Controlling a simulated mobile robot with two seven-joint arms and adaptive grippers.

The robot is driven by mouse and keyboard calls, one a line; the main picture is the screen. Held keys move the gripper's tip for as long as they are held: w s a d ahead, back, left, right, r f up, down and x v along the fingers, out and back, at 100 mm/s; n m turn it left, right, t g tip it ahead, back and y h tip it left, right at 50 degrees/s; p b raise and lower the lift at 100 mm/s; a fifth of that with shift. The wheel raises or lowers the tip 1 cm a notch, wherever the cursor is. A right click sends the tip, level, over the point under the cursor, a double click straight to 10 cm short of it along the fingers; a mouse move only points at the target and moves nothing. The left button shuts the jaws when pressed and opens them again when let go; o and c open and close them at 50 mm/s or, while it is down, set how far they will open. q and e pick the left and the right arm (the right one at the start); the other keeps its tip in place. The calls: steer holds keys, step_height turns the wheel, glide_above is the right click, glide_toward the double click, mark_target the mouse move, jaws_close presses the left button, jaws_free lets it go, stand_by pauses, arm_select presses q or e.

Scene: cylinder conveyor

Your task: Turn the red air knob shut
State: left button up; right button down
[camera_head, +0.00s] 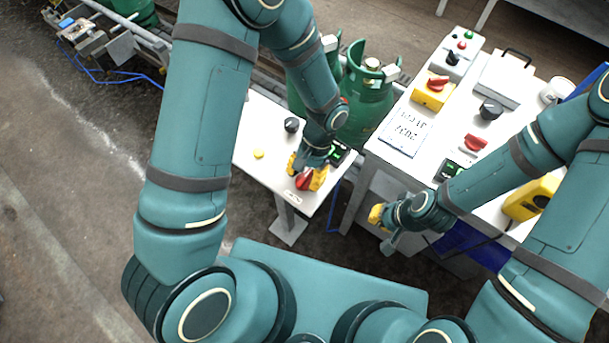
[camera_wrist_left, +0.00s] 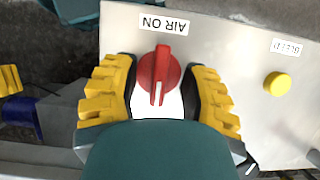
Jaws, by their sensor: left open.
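The red air knob (camera_wrist_left: 156,72) sits on the light panel, beside an upside-down "AIR ON" label (camera_wrist_left: 165,24). Its pointer with a white line points toward the bottom of the left wrist view. In the head view the knob (camera_head: 303,181) shows at the near end of the left white table. My left gripper (camera_wrist_left: 158,96) is open, with a yellow finger on each side of the knob and narrow gaps beside it. It also shows in the head view (camera_head: 307,172). My right gripper (camera_head: 378,215) hangs off the right table's near edge; its opening is unclear.
Green cylinders (camera_head: 366,100) stand behind. The right table (camera_head: 385,155) holds a second red knob (camera_head: 475,143), switches and a written sheet (camera_head: 408,132).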

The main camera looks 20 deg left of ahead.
arm_select(q)
steer(key=v, duration=1.1)
steer(key=shift+r, duration=0.2)
